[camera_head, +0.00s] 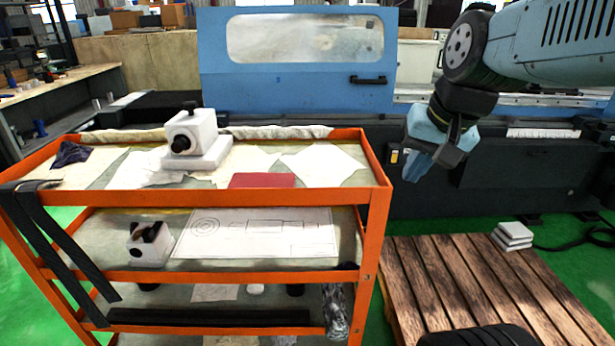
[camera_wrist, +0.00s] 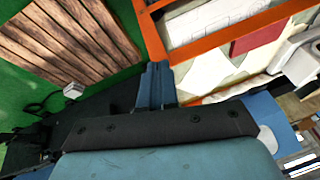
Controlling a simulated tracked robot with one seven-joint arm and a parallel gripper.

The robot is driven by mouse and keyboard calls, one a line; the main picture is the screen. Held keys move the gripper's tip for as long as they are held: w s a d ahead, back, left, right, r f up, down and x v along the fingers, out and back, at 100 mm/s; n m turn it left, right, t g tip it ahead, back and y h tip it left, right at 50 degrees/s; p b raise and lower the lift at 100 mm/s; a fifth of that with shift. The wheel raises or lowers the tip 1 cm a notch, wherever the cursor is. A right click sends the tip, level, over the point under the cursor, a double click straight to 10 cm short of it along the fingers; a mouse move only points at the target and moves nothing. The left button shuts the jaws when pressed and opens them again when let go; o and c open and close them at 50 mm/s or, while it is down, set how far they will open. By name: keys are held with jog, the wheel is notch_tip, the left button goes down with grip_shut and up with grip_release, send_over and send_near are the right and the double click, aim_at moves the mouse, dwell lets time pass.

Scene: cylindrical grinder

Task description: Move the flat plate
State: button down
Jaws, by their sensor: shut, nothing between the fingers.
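I cannot tell for certain which thing is the flat plate. A flat red rectangular piece (camera_head: 262,181) lies near the front edge of the orange cart's top shelf; it also shows in the wrist view (camera_wrist: 257,32). A small stack of flat white pieces (camera_head: 513,236) lies on the wooden pallet at the right, and it shows in the wrist view (camera_wrist: 73,90). My gripper (camera_head: 412,177) is shut and empty. It hangs in the air right of the cart's top shelf, left of and above the pallet. Its fingers show close together in the wrist view (camera_wrist: 155,82).
The orange cart (camera_head: 375,215) has raised rims and several shelves. A white block with black knobs (camera_head: 199,138) and paper sheets (camera_head: 325,162) lie on top. The blue grinder (camera_head: 300,85) stands behind. The slatted pallet (camera_head: 455,275) is mostly bare at front right.

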jog(key=w+a+f+m+g+y, duration=0.1)
jog(key=w+a+f+m+y, duration=0.15)
jog(key=w+m, duration=0.35)
jog(key=w+a+f+m+g+y, duration=0.25)
jog(key=w+m, duration=0.25)
jog(key=w, duration=0.3)
jog(key=w+a+f+m+y, duration=0.1)
jog(key=w+f+m+y, duration=0.2)
jog(key=w+m, duration=0.3)
jog(key=shift+n, duration=0.6)
jog(key=x, duration=0.6)
jog(key=w+x, duration=0.1)
jog(key=x, duration=0.3)
jog(key=shift+f, duration=0.2)
jog(key=shift+a, duration=1.9)
jog(key=shift+w, duration=0.1)
